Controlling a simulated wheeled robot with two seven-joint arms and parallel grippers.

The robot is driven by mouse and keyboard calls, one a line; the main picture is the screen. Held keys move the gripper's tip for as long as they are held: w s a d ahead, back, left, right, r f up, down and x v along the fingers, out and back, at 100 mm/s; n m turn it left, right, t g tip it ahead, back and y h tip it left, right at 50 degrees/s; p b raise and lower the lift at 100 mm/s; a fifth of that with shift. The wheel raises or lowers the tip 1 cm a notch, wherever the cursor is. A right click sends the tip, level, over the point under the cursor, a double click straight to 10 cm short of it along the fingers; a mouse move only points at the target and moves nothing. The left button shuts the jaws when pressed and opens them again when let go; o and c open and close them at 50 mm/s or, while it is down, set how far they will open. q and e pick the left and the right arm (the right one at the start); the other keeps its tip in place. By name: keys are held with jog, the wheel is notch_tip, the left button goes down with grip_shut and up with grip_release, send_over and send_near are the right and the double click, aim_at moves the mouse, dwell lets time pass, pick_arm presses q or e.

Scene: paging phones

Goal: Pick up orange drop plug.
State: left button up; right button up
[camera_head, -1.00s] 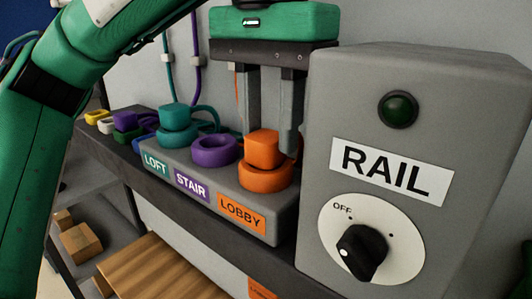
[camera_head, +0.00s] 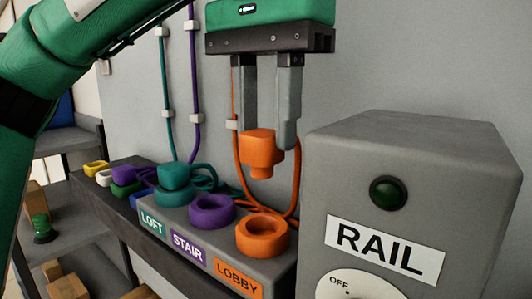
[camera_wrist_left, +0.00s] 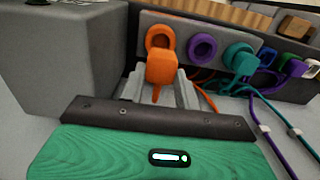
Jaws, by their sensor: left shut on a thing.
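The orange drop plug (camera_head: 261,150) hangs upright between the fingers of my left gripper (camera_head: 266,135), which is shut on it. The plug is clear above the orange LOBBY socket ring (camera_head: 263,236), which is empty. An orange cord runs from the plug area down behind the socket block. In the left wrist view the plug (camera_wrist_left: 161,68) is between the grey fingers, with the orange ring (camera_wrist_left: 160,38) beyond it. My right gripper is not in view.
The grey socket block (camera_head: 205,262) also has an empty purple STAIR ring (camera_head: 212,211) and a teal plug (camera_head: 173,178) at LOFT. A grey RAIL box (camera_head: 410,160) with a dial stands close on the right.

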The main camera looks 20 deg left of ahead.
aim_at(266, 131)
pick_arm(q)
notch_tip(266, 131, up, 13)
jog(key=p, duration=0.2)
jog(key=shift+p, duration=0.35)
